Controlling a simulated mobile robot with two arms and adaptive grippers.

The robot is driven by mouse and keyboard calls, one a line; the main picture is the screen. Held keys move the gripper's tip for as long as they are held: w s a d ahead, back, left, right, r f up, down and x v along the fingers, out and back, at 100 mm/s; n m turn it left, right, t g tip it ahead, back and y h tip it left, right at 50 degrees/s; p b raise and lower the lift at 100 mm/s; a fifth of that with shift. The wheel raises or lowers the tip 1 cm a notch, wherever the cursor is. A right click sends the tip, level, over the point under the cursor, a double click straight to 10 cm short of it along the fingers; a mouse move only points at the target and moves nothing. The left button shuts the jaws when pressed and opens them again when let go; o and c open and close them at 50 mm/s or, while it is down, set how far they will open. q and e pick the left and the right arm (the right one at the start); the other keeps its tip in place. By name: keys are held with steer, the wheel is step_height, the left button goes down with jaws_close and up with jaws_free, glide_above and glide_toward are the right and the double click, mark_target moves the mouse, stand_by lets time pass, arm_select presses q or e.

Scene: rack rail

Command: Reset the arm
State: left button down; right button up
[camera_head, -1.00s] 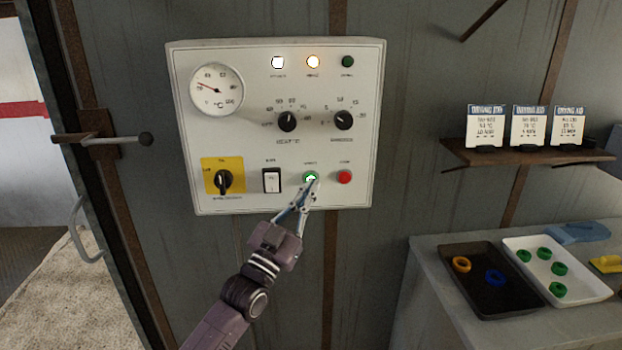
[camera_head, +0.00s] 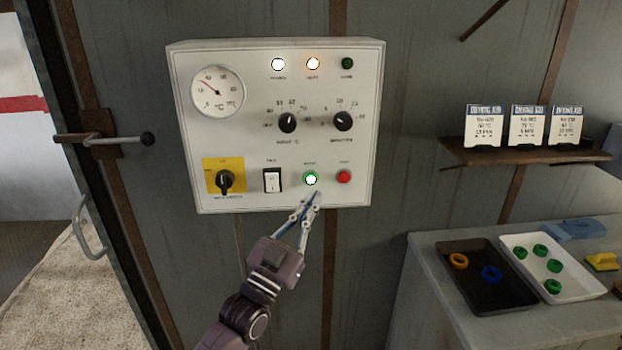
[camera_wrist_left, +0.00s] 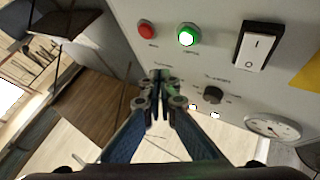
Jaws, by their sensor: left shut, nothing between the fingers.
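My left gripper (camera_head: 316,198) is shut and empty, just below the lit green button (camera_head: 311,179) on the white control panel (camera_head: 240,140). In the head view its fingertips overlap the panel's lower edge, apart from the button. In the left wrist view the closed fingers (camera_wrist_left: 160,80) point toward the panel, with the green button (camera_wrist_left: 187,36) and the red button (camera_wrist_left: 147,31) beyond them. My right gripper is in neither view.
The panel also has a dial gauge (camera_head: 217,91), two black knobs, a yellow-backed rotary switch (camera_head: 224,180) and a white rocker switch (camera_head: 272,180). A door handle (camera_head: 146,139) sticks out at left. A bench with a black tray (camera_head: 470,285) and white tray (camera_head: 590,286) stands at right.

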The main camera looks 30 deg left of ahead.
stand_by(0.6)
arm_select(q)
step_height(320, 180, down, 35)
steer(key=s+n+g+y, duration=0.1)
steer(key=g+y, duration=0.1)
steer(key=g, duration=0.6)
steer(key=s+d+f+g, duration=0.1)
steer(key=s+f+g, duration=0.2)
steer(key=s+f, duration=0.6)
steer(key=s+f+g, duration=0.2)
steer(key=s+f, duration=0.3)
steer(key=f, duration=0.9)
steer(key=s+d+f+g, duration=0.1)
steer(key=s+f+g, duration=0.2)
steer(key=s, duration=0.9)
steer(key=s+d+f+g, duration=0.1)
steer(key=s+f+g, duration=0.2)
steer(key=s+f, duration=0.6)
steer(key=s+d+f+g+b, duration=0.1)
steer(key=s+f+g, duration=0.2)
steer(key=s, duration=1.3)
step_height(320, 180, down, 4)
steer(key=shift+s+d+r, duration=0.1)
steer(key=shift+s+d, duration=0.1)
steer(key=shift+s, duration=0.1)
